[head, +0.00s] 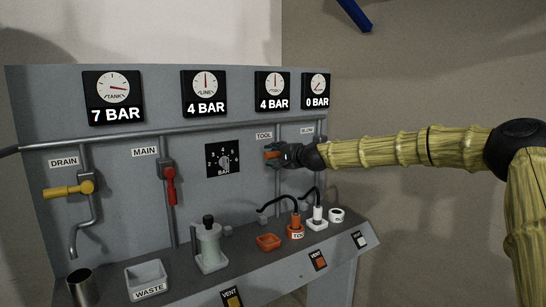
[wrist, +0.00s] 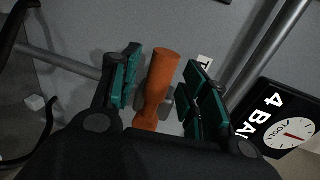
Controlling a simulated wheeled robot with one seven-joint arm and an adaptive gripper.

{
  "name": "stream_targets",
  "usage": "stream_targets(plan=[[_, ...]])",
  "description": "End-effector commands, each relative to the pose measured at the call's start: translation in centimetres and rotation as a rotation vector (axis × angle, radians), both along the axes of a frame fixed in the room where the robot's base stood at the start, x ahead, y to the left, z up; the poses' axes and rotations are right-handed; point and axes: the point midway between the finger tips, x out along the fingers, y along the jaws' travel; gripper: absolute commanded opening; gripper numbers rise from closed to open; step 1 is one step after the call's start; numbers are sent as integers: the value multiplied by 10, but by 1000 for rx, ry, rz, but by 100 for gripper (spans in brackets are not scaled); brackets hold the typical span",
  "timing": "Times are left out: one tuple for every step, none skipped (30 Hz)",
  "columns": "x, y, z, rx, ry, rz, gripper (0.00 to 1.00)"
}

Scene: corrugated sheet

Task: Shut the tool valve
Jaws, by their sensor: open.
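The tool valve has an orange handle (head: 272,154) under the TOOL label (head: 264,136) on the grey panel. My gripper (head: 283,154) is at this handle and hides most of the valve in the head view. In the wrist view the orange handle (wrist: 160,75) stands between the two green-padded fingers of my gripper (wrist: 165,62). The fingers are open, with gaps showing on both sides of the handle. The tool gauge (head: 272,90) reads 4 BAR; it also shows in the wrist view (wrist: 288,130).
The yellow drain handle (head: 70,188) lies crosswise and the red main handle (head: 171,187) hangs down. A regulator dial (head: 223,160) is left of my gripper. Below stand a waste bin (head: 147,280), a grey-green canister (head: 210,247) and orange and white plugs with black hoses.

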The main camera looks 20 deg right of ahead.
Motion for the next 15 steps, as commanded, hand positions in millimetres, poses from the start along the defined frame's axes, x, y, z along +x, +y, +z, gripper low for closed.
stream_targets(plan=[[-7, -3, 3, 1, -2, 0, 45], [-10, -4, 3, 1, -2, 0, 45], [-16, -5, 4, 0, -1, 0, 45], [-20, -6, 5, 1, -2, 0, 45], [-24, -7, 7, 1, -2, 1, 45], [-29, -9, 7, 0, -1, 1, 45], [-33, -10, 8, 1, -2, 0, 45], [-37, -11, 9, 1, -2, 0, 45], [-41, -13, 9, 1, -1, 0, 45], [-45, -14, 10, 1, -2, -1, 45], [-49, -14, 12, 2, -1, 0, 45], [-54, -16, 12, 3, -1, -2, 45], [-58, -18, 12, 3, 0, -2, 45], [-61, -19, 14, 3, -1, -2, 45], [-66, -20, 15, 3, -1, -2, 45]])
